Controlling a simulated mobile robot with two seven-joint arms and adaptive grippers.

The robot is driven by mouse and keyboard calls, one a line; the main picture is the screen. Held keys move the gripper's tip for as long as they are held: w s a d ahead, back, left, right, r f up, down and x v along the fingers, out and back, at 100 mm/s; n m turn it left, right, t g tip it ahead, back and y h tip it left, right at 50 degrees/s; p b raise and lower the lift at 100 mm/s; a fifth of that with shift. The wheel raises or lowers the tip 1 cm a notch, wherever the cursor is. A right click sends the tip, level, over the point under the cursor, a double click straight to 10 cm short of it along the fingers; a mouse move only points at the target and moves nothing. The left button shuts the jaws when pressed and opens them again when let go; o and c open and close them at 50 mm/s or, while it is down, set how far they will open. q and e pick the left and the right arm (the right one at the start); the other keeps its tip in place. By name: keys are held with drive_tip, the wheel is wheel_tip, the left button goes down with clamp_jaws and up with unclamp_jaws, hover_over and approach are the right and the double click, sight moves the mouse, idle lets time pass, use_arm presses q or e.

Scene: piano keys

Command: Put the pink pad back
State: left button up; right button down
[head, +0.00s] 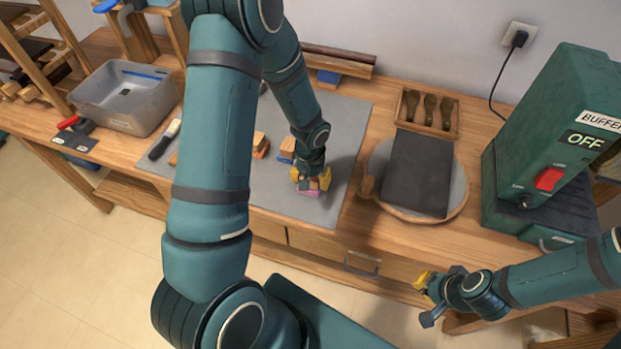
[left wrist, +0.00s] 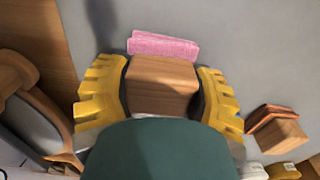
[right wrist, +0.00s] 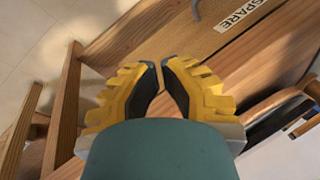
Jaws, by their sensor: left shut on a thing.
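The pink pad (head: 313,193) is at the front right of the grey mat, under my left gripper (head: 311,184). In the left wrist view the pink pad (left wrist: 163,46) shows as a ribbed strip at the far end of a wooden block (left wrist: 162,85). My left gripper (left wrist: 165,92) is shut on that block, one yellow finger on each side. I cannot tell whether the pad touches the mat. My right gripper (head: 428,283) is low at the right, in front of the bench. In the right wrist view its fingertips (right wrist: 161,68) nearly meet, with nothing between them.
The grey mat (head: 345,125) bears a wooden block with a blue pad (head: 287,149) and one with an orange pad (head: 261,147). A round board with a dark cloth (head: 418,172) lies right of the mat. A green buffer machine (head: 550,130) stands further right; a grey tray (head: 125,97) stands left.

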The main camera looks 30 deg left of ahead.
use_arm(q)
drive_tip(key=o, duration=1.3)
drive_tip(key=shift+w+r+p, duration=0.1)
drive_tip(key=shift+r+p, duration=0.2)
drive_tip(key=shift+r, duration=0.2)
wheel_tip(320, 180, up, 11)
drive_tip(key=shift+r+p, duration=0.15)
drive_tip(key=shift+p, duration=0.7)
